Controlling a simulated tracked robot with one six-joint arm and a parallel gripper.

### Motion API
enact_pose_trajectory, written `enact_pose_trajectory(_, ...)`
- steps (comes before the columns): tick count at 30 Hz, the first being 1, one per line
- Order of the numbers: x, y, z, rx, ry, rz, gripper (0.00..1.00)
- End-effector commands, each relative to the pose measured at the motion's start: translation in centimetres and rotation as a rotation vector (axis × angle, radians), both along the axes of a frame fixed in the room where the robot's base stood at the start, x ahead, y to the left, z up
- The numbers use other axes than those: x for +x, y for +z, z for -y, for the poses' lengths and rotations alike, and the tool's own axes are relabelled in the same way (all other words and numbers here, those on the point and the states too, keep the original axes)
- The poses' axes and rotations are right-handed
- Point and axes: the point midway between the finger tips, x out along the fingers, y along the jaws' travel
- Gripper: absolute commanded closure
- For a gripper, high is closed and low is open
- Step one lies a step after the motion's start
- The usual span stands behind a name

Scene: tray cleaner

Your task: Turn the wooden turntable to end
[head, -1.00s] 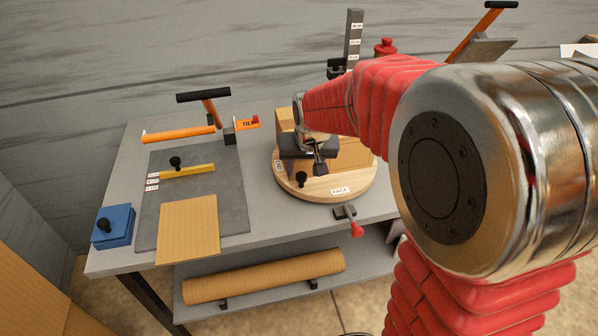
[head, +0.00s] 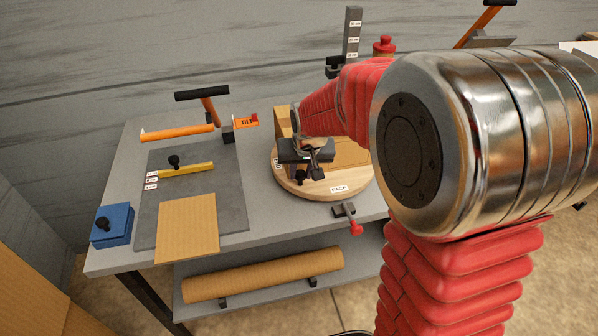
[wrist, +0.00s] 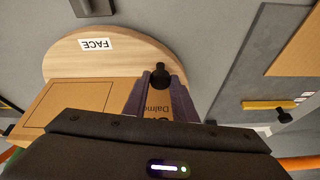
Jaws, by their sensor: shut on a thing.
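The round wooden turntable (head: 312,189) sits at the right part of the grey table, with a white FACE label (head: 338,188) on its front rim. A black knob (head: 301,177) stands near its left front edge. My gripper (wrist: 160,82) is shut on the black knob, which shows between its two fingers in the wrist view. In the head view my gripper (head: 303,170) reaches down over the turntable's left front. A cardboard box (wrist: 70,100) with partly hidden print lies on the turntable. My gripper and arm hide part of it.
A small clamp with a red-tipped lever (head: 356,227) sits at the table edge before the turntable. A dark post (head: 353,40) stands behind.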

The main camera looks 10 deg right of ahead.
Motion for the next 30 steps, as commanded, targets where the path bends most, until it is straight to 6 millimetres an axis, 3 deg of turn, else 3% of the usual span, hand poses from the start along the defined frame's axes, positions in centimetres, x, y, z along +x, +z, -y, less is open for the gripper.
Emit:
enact_pose_trajectory(8,0.00,0.01,-0.03,0.000,0.000,0.000,1.00)
enact_pose_trajectory(30,-0.32,-0.04,-0.52,0.001,0.040,-0.002,1.00)
